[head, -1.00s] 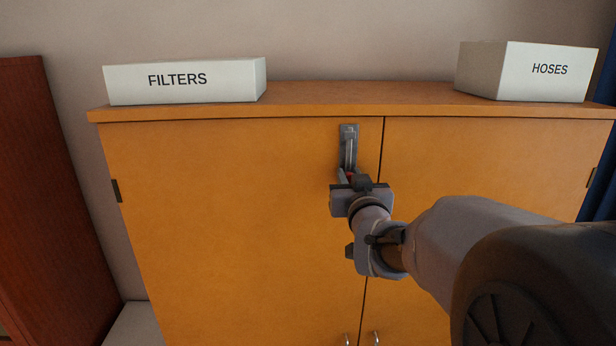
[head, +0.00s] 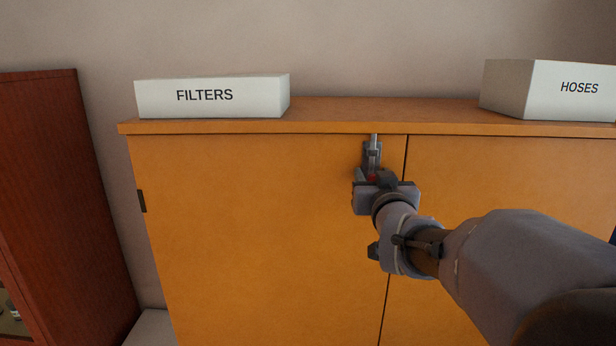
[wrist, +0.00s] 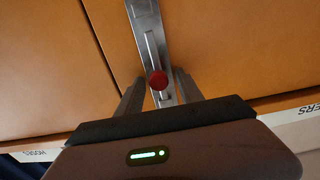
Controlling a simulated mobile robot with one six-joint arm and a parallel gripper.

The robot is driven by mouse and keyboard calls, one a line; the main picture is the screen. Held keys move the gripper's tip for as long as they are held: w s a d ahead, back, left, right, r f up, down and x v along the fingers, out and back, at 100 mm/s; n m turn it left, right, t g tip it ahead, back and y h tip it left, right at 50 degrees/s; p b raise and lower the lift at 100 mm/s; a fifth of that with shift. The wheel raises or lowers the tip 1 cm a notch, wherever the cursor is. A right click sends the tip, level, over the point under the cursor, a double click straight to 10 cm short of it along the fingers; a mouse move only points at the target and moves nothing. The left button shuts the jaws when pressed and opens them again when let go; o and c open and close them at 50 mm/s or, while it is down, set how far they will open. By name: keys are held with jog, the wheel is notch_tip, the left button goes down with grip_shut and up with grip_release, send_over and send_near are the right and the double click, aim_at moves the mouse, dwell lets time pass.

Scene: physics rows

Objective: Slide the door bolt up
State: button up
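The door bolt (head: 372,152) is a grey metal plate with a rod, mounted upright on the left cabinet door near its top edge. In the head view the rod tip stands above the plate, close under the cabinet top. Its red knob (head: 372,177) shows just above my gripper (head: 375,180), which hides the plate's lower part. The upside-down wrist view shows the red knob (wrist: 158,80) between the two fingers of my gripper (wrist: 160,82). A gap shows on each side of the knob, so the fingers look open around it.
The orange cabinet (head: 260,220) has two closed doors with a narrow seam right of the bolt. A FILTERS box (head: 212,96) and a HOSES box (head: 570,88) stand on top. A dark red cabinet (head: 60,190) stands at the left.

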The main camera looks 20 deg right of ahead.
jog(key=b+v, duration=0.4)
jog(key=v, duration=1.3)
jog(key=shift+s, duration=0.25)
jog(key=s+a+f+g+y+b, duration=0.2)
jog(key=s+a+f+g+b, duration=0.2)
jog(key=f+b, duration=0.7)
jog(key=s+a+f+g+y+b, duration=0.2)
jog(key=s+a+f+b, duration=0.4)
jog(key=f, duration=2)
jog(key=s+a+f+m+g+y+b, duration=0.1)
jog(key=s+a+f+g+y+b, duration=0.2)
jog(key=f+b, duration=1.2)
notch_tip(320, 180, down, 4)
jog(key=s+a+g, duration=0.2)
jog(key=shift+a+r+g+b, duration=0.25)
jog(key=shift+a+g+b, duration=0.05)
jog(key=shift+a+b, duration=0.1)
